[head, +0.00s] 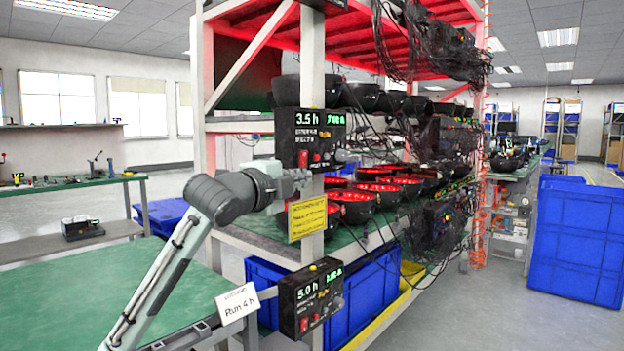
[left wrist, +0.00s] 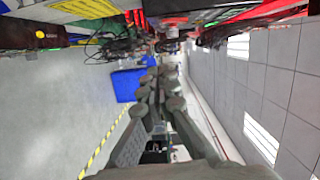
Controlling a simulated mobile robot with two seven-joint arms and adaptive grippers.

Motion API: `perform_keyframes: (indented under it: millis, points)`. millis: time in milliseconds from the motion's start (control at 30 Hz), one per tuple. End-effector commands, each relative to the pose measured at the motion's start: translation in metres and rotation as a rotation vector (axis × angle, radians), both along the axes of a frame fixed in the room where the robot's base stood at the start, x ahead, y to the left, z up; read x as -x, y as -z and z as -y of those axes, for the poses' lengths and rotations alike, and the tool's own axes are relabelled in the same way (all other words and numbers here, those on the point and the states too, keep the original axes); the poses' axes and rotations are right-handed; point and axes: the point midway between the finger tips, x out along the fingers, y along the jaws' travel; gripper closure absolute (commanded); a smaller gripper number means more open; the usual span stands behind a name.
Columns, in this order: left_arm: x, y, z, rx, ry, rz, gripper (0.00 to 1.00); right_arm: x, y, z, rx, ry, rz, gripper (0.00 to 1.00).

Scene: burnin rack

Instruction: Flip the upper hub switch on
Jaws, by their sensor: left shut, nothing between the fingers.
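The upper hub (head: 310,138) is a black box on the rack's front post with a green "3.5 h" display. Its red switch (head: 303,159) is low on its face; which way it is set is too small to tell. My left gripper (head: 296,180) is shut and empty, just below the upper hub's lower edge, near the switch. I cannot tell whether it touches the box. In the left wrist view my shut fingers (left wrist: 158,78) point toward the hub side, and the upper hub (left wrist: 205,14) shows at the top edge. My right gripper is not in view.
A lower hub (head: 310,297) reading "5.0 h" hangs below, with its own red switch (head: 304,324). A yellow sign (head: 307,217) sits between the hubs. A "Run 4 h" card (head: 237,303) stands by the green table (head: 70,290). Cables (head: 440,150) hang along the rack.

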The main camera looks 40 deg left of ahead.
Motion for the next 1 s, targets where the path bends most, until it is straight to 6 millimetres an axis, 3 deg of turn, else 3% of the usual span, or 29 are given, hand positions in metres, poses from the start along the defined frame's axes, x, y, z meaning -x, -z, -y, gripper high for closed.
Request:
perform_keyframes:
  millis: [100, 267, 867, 967, 1000]
  points:
    - [0.017, 0.002, 0.003, -0.002, 0.001, 0.0, 1.0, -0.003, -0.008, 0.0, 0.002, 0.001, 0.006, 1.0]
    - [0.028, 0.001, 0.005, -0.001, 0.001, 0.0, 1.0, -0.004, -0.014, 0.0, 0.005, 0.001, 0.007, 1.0]
    - [0.029, 0.001, 0.005, 0.001, 0.001, -0.001, 1.0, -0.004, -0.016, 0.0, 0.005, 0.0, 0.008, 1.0]
    - [0.024, 0.016, 0.004, 0.031, -0.002, -0.021, 1.0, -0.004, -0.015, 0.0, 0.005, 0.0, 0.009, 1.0]
    - [0.019, 0.029, 0.004, 0.059, -0.006, -0.04, 1.0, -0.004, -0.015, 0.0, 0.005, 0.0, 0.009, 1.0]
